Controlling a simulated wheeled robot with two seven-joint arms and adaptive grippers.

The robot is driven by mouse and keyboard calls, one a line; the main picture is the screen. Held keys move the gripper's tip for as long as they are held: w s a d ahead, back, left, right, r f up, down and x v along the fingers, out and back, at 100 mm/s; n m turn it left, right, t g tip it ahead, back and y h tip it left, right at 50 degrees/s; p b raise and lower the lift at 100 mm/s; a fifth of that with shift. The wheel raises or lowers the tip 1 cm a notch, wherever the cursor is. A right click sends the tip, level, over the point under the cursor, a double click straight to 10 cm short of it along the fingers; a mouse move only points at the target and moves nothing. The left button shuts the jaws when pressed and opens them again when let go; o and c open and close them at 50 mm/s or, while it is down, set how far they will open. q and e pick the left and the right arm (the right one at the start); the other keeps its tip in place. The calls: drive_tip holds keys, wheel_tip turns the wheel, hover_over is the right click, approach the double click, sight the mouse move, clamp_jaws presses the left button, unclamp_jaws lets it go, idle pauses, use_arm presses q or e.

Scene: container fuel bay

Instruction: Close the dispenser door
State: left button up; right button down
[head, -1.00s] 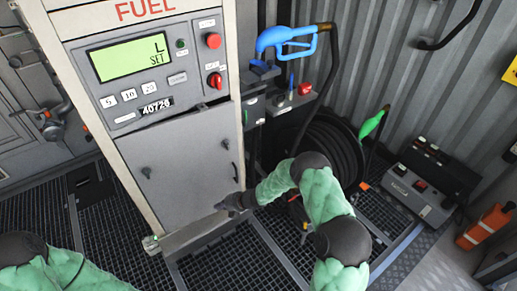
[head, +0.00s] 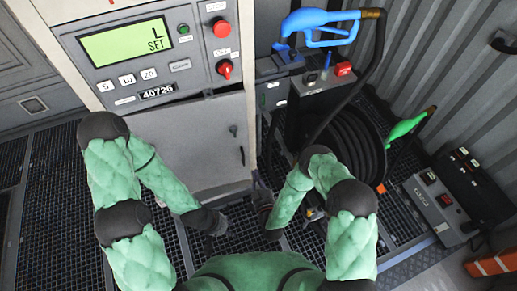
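The dispenser door (head: 195,146) is a plain grey panel below the display of the fuel dispenser (head: 150,62). It has a dark handle (head: 242,156) near its right edge. A thin dark line shows along part of its top edge; I cannot tell whether it sits flush. My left forearm hides its lower left part. My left gripper (head: 217,227) is low, in front of the dispenser's base. My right gripper (head: 261,188) is just right of the door's lower right corner, seemingly apart from it. Both are dark and small, so their finger opening is unclear.
A blue fuel nozzle (head: 325,22) and a coiled black hose (head: 350,145) stand right of the dispenser. Dark floor grating (head: 60,215) is open at the left.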

sight(247, 143)
drive_tip(key=w+a, duration=0.1)
drive_tip(key=w, duration=0.3)
drive_tip(key=w+a+b, duration=0.1)
drive_tip(key=w, duration=0.4)
drive_tip(key=w+a+b, duration=0.1)
drive_tip(key=w, duration=0.3)
drive_tip(key=shift+w, duration=0.2)
